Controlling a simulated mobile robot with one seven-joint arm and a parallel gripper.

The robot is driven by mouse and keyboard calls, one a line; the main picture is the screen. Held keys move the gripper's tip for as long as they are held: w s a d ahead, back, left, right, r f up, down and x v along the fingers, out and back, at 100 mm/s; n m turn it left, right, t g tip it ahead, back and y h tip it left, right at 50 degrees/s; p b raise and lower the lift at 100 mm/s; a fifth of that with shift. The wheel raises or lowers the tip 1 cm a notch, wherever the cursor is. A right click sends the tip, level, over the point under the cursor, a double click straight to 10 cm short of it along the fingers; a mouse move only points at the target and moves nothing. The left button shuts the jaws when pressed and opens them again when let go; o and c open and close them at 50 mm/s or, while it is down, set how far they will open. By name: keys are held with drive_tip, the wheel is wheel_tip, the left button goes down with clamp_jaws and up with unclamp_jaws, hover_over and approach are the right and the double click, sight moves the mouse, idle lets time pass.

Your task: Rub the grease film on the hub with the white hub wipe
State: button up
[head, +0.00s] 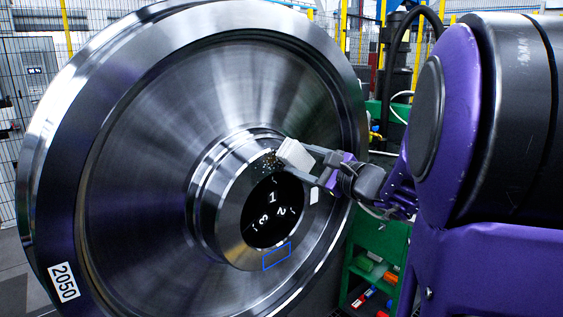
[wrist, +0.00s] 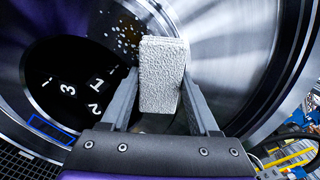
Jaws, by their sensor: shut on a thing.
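The large steel rail wheel (head: 130,150) fills the left and middle of the head view. Its hub (head: 228,215) surrounds a dark bore with white numbers. The grease film (head: 271,161) shows as yellowish specks on the upper hub face; in the wrist view pale specks (wrist: 127,38) lie just left of the wipe's far end. My gripper (head: 303,164) is shut on the white hub wipe (head: 295,153), a pale textured block (wrist: 161,75) between both fingers. The wipe is at the upper right of the hub face, beside the specks. I cannot tell whether it touches the face.
A blue outlined rectangle (head: 277,256) marks the lower hub face. A green rack (head: 372,243) with colored items stands behind, right of the wheel. Mesh fencing (head: 30,60) stands at the back left.

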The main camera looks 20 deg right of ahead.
sight(291, 164)
drive_tip(key=shift+w+a, duration=0.1)
drive_tip(key=shift+w, duration=0.05)
drive_tip(key=shift+s+a+b, duration=0.35)
drive_tip(key=shift+a+b, duration=0.1)
drive_tip(key=shift+a, duration=0.35)
drive_tip(key=shift+s+a+b, duration=0.3)
drive_tip(key=shift+a+b, duration=0.1)
drive_tip(key=shift+a, duration=0.35)
drive_tip(key=shift+s+a+r, duration=0.1)
drive_tip(key=shift+s+a, duration=0.2)
drive_tip(key=shift+a, duration=0.45)
drive_tip(key=shift+s+a, duration=0.35)
drive_tip(key=shift+a, duration=0.45)
drive_tip(key=shift+s+a+r, duration=0.1)
drive_tip(key=shift+s+a, duration=0.2)
drive_tip(key=shift+a, duration=0.45)
drive_tip(key=shift+w+d+f, duration=0.1)
drive_tip(key=shift+w+d, duration=0.45)
drive_tip(key=shift+d, duration=0.75)
drive_tip(key=shift+w+d+f, duration=0.1)
drive_tip(key=shift+w+d, duration=0.4)
drive_tip(key=shift+d, duration=0.8)
drive_tip(key=shift+w+d, duration=0.55)
drive_tip(key=shift+d, duration=0.75)
drive_tip(key=shift+s, duration=0.1)
drive_tip(key=shift+v, duration=2.95)
